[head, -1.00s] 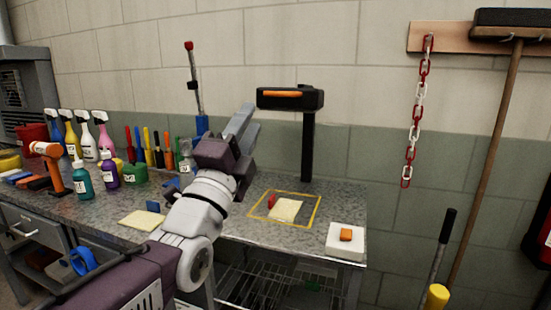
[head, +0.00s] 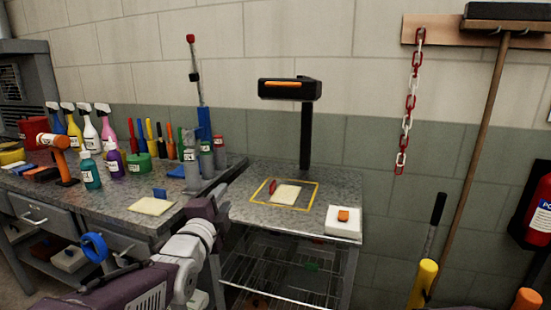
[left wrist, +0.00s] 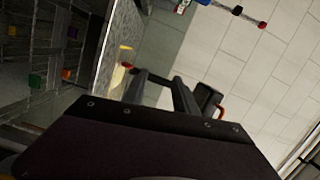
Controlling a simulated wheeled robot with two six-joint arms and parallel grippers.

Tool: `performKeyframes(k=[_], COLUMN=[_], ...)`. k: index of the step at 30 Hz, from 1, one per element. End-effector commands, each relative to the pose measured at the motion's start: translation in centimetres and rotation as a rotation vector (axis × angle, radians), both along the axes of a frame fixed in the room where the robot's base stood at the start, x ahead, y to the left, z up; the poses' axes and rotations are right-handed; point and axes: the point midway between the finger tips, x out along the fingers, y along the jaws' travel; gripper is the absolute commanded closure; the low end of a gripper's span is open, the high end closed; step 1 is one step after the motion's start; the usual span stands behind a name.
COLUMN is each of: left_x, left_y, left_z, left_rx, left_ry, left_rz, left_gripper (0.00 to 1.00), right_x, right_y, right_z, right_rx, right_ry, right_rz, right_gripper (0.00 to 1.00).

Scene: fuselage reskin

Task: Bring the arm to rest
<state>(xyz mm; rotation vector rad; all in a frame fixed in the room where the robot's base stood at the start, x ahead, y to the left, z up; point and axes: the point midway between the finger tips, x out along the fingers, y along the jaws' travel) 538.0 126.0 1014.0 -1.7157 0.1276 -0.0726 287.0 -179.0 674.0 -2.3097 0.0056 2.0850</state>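My left arm comes in from the lower left of the head view. Its left gripper (head: 206,176) points up above the bench, in front of the bottles and cans at the back. In the left wrist view two dark fingers (left wrist: 162,92) stand apart with nothing seen between them, so it looks open and empty. My right gripper is not in view.
The bench (head: 250,212) carries a yellow outlined square (head: 313,196) with a cream sheet (head: 286,195) and a red piece. A white block (head: 343,231) with an orange piece is at the right. A black stand (head: 306,135) rises behind. Spray bottles (head: 90,135) crowd the left.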

Motion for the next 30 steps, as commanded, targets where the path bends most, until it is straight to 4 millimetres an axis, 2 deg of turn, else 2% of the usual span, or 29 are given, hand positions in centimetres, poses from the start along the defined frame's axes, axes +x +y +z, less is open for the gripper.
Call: performKeyframes(k=[1, 2, 3, 5, 6, 9, 12, 15, 18, 21, 22, 23, 26, 30], left_x=[-0.1, -0.3, -0.9, -2.6, -4.1, -8.7, -13.8, -18.7, -23.4, -25.4, -25.3, -25.2, -25.2, -25.1], left_y=[0.9, 1.3, 2.1, 3.1, 3.7, 4.8, 5.2, 5.3, 5.2, 5.2, 5.2, 5.2, 5.2, 5.2], left_z=[-3.6, -5.7, -9.3, -14.5, -17.8, -24.6, -29.3, -32.2, -33.8, -34.1, -31.8, -30.5, -27.3, -22.2], left_rx=[-0.045, -0.077, -0.139, -0.24, -0.314, -0.496, -0.655, -0.798, -0.942, -1.091, -1.097, -1.093, -1.092, -1.092], left_ry=[0.106, 0.17, 0.28, 0.448, 0.559, 0.81, 1.007, 1.161, 1.266, 1.272, 1.266, 1.267, 1.266, 1.266], left_rz=[0.023, 0.038, 0.069, 0.129, 0.181, 0.335, 0.512, 0.71, 0.948, 1.158, 1.157, 1.153, 1.15, 1.148], left_gripper=[0.66, 0.66, 0.66, 0.66, 0.66, 0.66, 0.66, 0.66, 0.66, 0.66, 0.66, 0.66, 0.66, 0.66], right_x=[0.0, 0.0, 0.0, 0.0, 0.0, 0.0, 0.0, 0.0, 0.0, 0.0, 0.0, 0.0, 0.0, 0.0], right_y=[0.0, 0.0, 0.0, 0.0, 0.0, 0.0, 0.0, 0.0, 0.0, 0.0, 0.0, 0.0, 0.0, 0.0], right_z=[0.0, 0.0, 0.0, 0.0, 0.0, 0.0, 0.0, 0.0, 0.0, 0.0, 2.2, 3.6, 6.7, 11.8], right_rx=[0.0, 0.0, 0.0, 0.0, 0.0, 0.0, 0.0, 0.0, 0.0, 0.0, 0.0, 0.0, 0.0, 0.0], right_ry=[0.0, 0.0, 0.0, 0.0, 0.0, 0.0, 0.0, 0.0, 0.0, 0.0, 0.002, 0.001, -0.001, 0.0], right_rz=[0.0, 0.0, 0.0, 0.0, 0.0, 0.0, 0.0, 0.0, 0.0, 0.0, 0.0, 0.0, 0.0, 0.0], right_gripper=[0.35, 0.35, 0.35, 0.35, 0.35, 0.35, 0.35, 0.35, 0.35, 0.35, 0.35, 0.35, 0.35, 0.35])
